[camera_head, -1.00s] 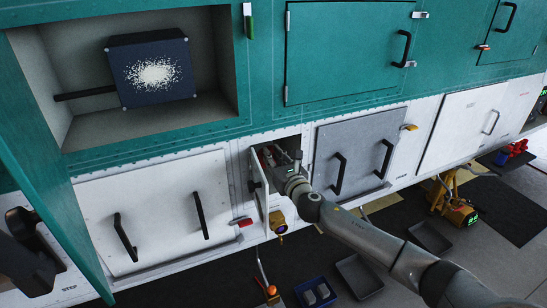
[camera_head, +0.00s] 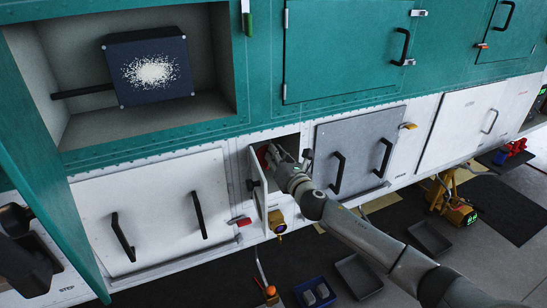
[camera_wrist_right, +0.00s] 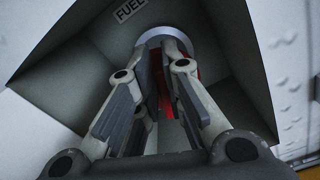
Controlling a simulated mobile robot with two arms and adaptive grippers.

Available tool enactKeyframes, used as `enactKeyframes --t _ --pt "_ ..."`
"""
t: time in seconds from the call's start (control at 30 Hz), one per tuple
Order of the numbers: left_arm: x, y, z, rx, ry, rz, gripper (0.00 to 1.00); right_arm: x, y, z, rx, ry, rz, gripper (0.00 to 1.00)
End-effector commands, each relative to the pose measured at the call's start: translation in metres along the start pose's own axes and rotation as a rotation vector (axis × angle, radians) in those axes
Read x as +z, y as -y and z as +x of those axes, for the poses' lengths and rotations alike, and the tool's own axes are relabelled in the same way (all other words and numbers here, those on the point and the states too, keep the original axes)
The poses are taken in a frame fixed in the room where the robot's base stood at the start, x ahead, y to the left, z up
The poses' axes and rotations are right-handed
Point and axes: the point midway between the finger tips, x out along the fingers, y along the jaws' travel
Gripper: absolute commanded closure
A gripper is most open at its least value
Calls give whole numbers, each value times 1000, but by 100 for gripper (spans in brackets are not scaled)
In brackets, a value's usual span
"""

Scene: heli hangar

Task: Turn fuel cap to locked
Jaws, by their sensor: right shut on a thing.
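The red fuel cap (camera_wrist_right: 163,97) sits in a round pale collar (camera_wrist_right: 165,36) at the back of a recess under a "FUEL" label (camera_wrist_right: 130,10). My right gripper (camera_wrist_right: 165,62) reaches into the recess and is shut on the cap. Its fingers hide most of the cap, so I cannot tell which way it is turned. In the head view my right gripper (camera_head: 273,155) is inside the open fuel bay, and a bit of red shows beside it.
The small fuel door (camera_head: 258,190) stands open just left of my right arm. The recess walls (camera_wrist_right: 75,65) are close around the gripper. A grey panel with two handles (camera_head: 355,150) is to the right. Blue (camera_head: 315,292) and dark trays (camera_head: 358,275) lie on the floor below.

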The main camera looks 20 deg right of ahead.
Motion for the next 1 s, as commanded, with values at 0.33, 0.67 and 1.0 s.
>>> enactKeyframes --t 0.33,0.67,1.0 --pt "1 0 8 0 0 0 60 -3 10 0 -1 0 333 100" --pt "2 0 15 0 0 0 60 -7 18 0 -2 1 647 100" --pt "2 0 20 0 0 0 60 -12 24 0 -1 1 946 100"
